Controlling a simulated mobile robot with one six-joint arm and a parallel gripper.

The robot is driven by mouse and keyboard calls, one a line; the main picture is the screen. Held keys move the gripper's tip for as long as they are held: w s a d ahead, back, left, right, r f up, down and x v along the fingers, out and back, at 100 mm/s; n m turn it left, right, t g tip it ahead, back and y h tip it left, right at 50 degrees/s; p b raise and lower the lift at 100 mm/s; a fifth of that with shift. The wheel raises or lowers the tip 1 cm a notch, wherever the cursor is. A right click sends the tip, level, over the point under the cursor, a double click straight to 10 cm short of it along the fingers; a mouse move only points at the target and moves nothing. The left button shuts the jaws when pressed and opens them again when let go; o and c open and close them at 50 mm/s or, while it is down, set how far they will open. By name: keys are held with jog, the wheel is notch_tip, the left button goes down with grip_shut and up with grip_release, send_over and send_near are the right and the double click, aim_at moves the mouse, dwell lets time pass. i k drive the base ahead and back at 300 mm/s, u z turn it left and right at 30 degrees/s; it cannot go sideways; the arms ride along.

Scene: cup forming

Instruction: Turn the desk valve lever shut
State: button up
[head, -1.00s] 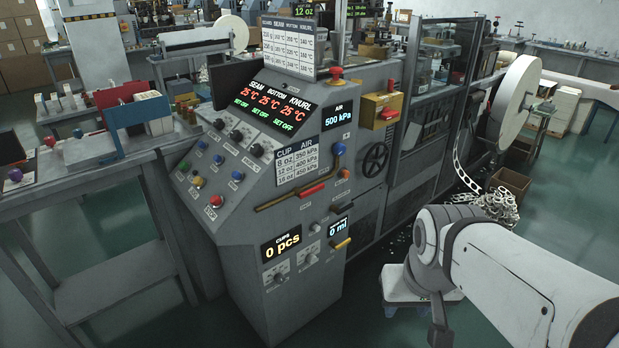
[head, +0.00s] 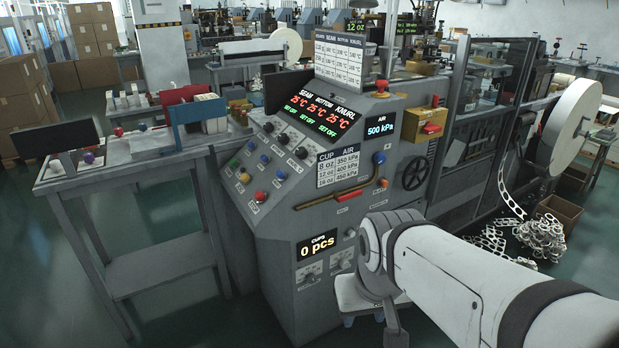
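The grey console desk (head: 285,238) stands in the middle of the head view. A brown pipe (head: 322,199) runs along its sloped face up to a blue knob (head: 379,158). A red lever (head: 349,195) lies along the pipe, roughly in line with it; I cannot tell whether this is the desk valve lever. My arm's white links cross the lower right, in front of the console's right side. My gripper is not in view, and my arm hides the lower right of the console front.
The air display (head: 380,131) reads 500 kPa and the cups display (head: 317,246) reads 0 pcs. A side table (head: 165,262) stands to the left. A white stool (head: 350,294) is partly behind my arm. Chain-like scrap (head: 541,238) lies at right. Floor at front left is clear.

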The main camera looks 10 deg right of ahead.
aim_at(338, 197)
jog(key=i, duration=1)
jog(key=u, duration=0.05)
